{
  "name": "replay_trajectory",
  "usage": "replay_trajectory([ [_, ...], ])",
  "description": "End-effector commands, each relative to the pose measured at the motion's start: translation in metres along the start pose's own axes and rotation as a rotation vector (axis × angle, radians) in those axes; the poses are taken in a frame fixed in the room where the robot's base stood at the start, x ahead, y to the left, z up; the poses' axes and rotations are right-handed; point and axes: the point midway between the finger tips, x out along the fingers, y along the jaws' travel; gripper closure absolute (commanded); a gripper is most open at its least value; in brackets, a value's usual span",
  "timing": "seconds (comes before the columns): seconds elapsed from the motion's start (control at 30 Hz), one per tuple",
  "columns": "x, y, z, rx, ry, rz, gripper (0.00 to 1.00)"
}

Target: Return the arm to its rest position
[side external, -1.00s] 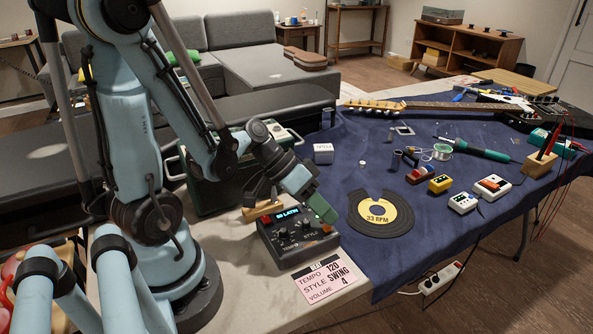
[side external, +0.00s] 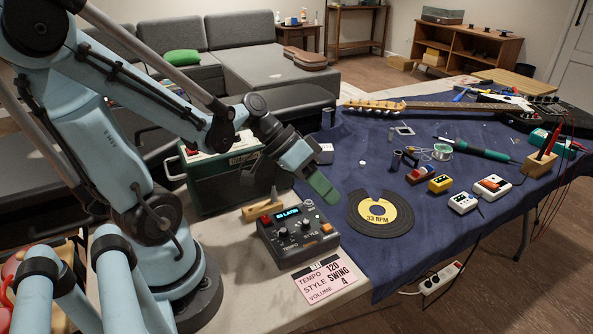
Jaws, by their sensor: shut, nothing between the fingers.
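My gripper (side external: 323,186) is above the table, over the back right of the drum machine, with its green fingertips pointing down and right. It is shut and empty, and appears clear of the drum machine. The drum machine (side external: 299,236) is dark, with knobs and a lit display (side external: 288,212). It sits on the pale table near the front left. My arm reaches in from the left, bent at the elbow.
A pink note card (side external: 325,281) lies in front of the drum machine. A black record piece (side external: 380,214) lies to its right on the blue cloth (side external: 405,262). A green amplifier (side external: 222,185) stands behind. Pedals (side external: 462,202), a soldering iron (side external: 480,149) and a guitar (side external: 440,105) lie further right.

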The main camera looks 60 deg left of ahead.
Motion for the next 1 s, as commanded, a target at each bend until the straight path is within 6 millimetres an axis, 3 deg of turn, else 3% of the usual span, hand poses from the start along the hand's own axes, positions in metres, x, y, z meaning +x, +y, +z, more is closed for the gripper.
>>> replay_trajectory([
  [0.23, -0.012, 0.009, -0.008, 0.000, 0.000, 0.000, 1.00],
  [0.63, -0.011, 0.010, -0.006, -0.003, -0.017, -0.032, 1.00],
  [0.83, -0.009, 0.008, 0.003, 0.004, -0.069, -0.261, 1.00],
  [1.0, -0.017, 0.009, -0.003, 0.062, -0.024, -0.456, 1.00],
])
